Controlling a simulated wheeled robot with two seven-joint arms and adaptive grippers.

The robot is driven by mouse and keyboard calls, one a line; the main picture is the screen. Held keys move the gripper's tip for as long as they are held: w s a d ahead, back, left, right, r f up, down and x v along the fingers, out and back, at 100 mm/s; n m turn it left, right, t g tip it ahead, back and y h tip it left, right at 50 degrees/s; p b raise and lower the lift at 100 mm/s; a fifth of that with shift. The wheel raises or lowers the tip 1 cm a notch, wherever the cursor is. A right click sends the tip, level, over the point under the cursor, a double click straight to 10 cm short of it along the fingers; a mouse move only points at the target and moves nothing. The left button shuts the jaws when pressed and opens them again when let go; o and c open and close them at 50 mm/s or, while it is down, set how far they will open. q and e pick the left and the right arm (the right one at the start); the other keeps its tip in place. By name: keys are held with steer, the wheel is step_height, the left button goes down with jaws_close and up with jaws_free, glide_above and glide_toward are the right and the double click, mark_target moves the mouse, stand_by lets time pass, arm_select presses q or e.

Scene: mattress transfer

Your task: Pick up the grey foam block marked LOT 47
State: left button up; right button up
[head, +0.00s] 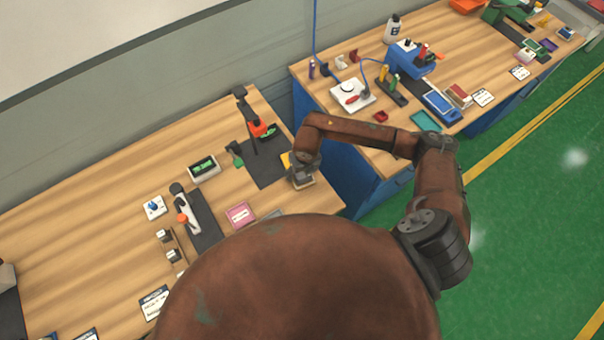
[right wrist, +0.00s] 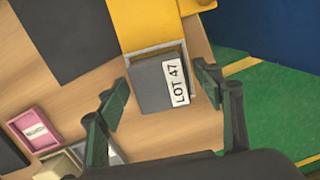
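The grey foam block (right wrist: 152,96) shows in the right wrist view with a white label reading LOT 47 (right wrist: 176,83). It sits in a shallow pale holder (right wrist: 150,52) near the table's edge. My right gripper (right wrist: 163,80) is open, with one finger to the left and one to the right of the block, neither clearly touching it. In the head view my right gripper (head: 300,176) is over the near table's right end and mostly hides the block. My left gripper is not in view.
A yellow object (right wrist: 147,22) adjoins the holder, and a dark mat (right wrist: 65,35) lies to its left. A pink box (right wrist: 38,130) is at lower left. The near wooden table (head: 90,220) ends just right of the block, with green floor (head: 520,190) beyond.

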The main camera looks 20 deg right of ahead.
steer(key=c, duration=1)
steer(key=shift+r, duration=0.1)
